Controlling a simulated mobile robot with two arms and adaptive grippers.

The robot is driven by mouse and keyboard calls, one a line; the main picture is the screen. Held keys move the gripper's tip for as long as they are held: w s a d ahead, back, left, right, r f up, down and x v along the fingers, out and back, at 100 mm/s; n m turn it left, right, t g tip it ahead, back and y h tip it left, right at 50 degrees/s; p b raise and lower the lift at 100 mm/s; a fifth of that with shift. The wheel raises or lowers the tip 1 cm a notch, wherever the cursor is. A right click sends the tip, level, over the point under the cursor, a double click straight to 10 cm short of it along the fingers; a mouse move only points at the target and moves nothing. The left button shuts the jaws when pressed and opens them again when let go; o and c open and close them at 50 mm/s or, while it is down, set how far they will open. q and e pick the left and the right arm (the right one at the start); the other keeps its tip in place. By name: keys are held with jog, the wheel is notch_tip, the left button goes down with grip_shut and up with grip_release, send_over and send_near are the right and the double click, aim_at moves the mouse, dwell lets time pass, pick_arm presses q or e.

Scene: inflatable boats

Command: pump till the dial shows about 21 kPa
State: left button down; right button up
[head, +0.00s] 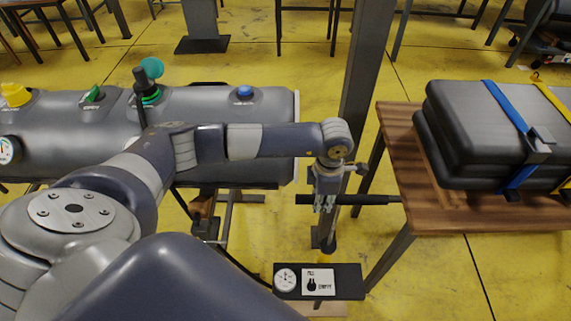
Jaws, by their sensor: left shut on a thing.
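My left gripper (326,203) points down and is shut on the black pump handle (370,200), a bar lying level above the pump. The pump's dark base (346,283) is on the floor below. A round white dial (285,279) and a card with a lever mark (318,282) are on the base; the dial's needle is too small to read. The grey inflatable tube (215,105) lies at left, partly behind my arm. It has a second white dial (6,150) at the left edge, also unreadable. My right gripper is not in view.
A black connector (141,80) stands in the tube's green-ringed valve; yellow (15,95) and blue (244,92) caps sit on the tube. A wooden table (470,221) at right bears a strapped grey bundle (475,120). A grey post (365,70) rises behind the handle.

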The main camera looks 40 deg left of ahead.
pick_arm(q)
notch_tip(320, 180, down, 23)
jog(key=b, duration=1.9)
jog(key=shift+s+a, duration=0.15)
jog(key=shift+s, duration=0.1)
jog(key=r+p, duration=0.5)
jog(key=r, duration=0.2)
jog(key=r+p, duration=0.5)
jog(key=r, duration=0.3)
jog(key=w+r+p, duration=0.1)
jog(key=r+p, duration=0.4)
jog(key=r, duration=0.3)
jog(key=shift+r, duration=0.25)
